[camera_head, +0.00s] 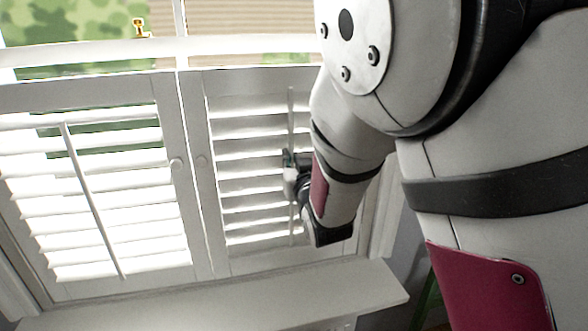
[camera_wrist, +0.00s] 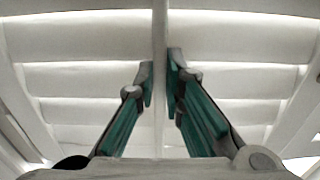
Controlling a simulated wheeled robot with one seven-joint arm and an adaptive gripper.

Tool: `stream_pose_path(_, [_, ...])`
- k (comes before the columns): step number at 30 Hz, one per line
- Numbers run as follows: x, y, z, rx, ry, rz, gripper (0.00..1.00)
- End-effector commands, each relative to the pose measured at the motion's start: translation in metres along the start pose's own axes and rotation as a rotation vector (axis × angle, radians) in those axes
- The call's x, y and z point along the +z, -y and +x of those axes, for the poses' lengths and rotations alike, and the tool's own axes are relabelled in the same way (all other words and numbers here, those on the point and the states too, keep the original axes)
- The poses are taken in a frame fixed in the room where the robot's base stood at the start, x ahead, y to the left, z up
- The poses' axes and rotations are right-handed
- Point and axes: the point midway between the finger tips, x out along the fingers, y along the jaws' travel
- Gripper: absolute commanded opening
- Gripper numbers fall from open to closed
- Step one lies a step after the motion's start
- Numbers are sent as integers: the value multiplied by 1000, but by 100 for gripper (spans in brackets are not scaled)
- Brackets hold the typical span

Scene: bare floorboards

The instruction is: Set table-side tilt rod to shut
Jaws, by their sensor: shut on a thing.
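Two white louvred shutter panels fill a window. The right panel (camera_head: 215,240) has a thin upright tilt rod (camera_head: 291,105), which also runs down the middle of the wrist view (camera_wrist: 159,25). My gripper (camera_head: 289,161) is at this rod, about halfway up the panel. In the wrist view its green-padded fingers (camera_wrist: 158,78) close on either side of the rod and grip it. The right panel's slats (camera_wrist: 80,78) are tilted, with thin bright lines between them. The left panel's tilt rod (camera_head: 92,200) is untouched. No table shows, so I cannot tell which rod is table-side.
The left panel's slats (camera_head: 130,172) let in bright light, with greenery behind the upper ones. Round knobs (camera_head: 176,165) sit on the meeting stiles. A white sill (camera_head: 220,300) juts out below. My arm hides the right panel's right edge.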

Motion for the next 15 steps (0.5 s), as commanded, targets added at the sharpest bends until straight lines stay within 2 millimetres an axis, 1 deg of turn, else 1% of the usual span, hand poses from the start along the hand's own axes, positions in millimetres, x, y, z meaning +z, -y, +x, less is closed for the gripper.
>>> stream_pose_path(1, [-6,0,1,0,-14,1,0])
stream_pose_path(6, [-6,0,2,-1,-17,1,0])
stream_pose_path(7, [-7,0,2,-1,-18,1,12])
stream_pose_path(8, [-7,0,2,-1,-18,1,19])
stream_pose_path(9, [-6,0,2,-1,-17,1,28])
stream_pose_path(10, [-6,0,2,-1,-16,1,30])
stream_pose_path(15, [-4,0,2,-1,-12,1,30])
